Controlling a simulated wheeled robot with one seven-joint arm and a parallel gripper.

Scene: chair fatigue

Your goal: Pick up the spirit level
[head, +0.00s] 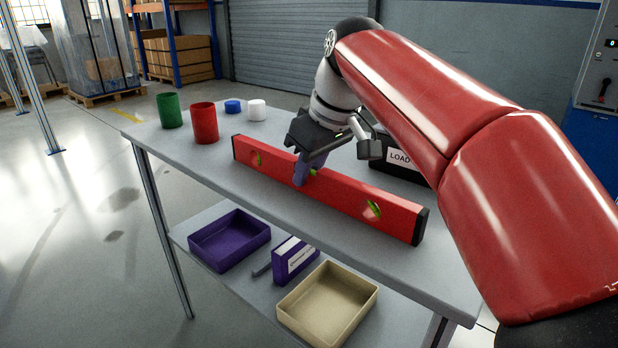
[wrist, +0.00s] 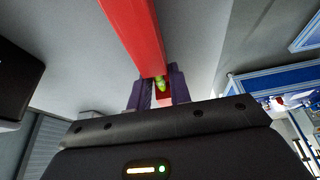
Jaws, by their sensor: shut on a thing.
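The red spirit level (head: 335,190) stands on its long edge along the grey table (head: 200,155), with black end caps and round vial windows. Whether its lower edge touches the tabletop I cannot tell. My gripper (head: 309,172) is over its middle, with purple fingers on both sides of the bar. In the wrist view, the spirit level (wrist: 134,35) runs between the fingers of my gripper (wrist: 160,88), and a green vial shows beside them. The gripper is shut on the level. Part of the level's middle is hidden by the fingers.
A green cup (head: 169,110), a red cup (head: 204,123), a blue cap (head: 232,106) and a white cap (head: 256,110) stand at the table's far left. A black box (head: 388,167) labelled "LOAD" is behind the level. A purple tray (head: 229,240) and a beige tray (head: 328,303) are on the lower shelf.

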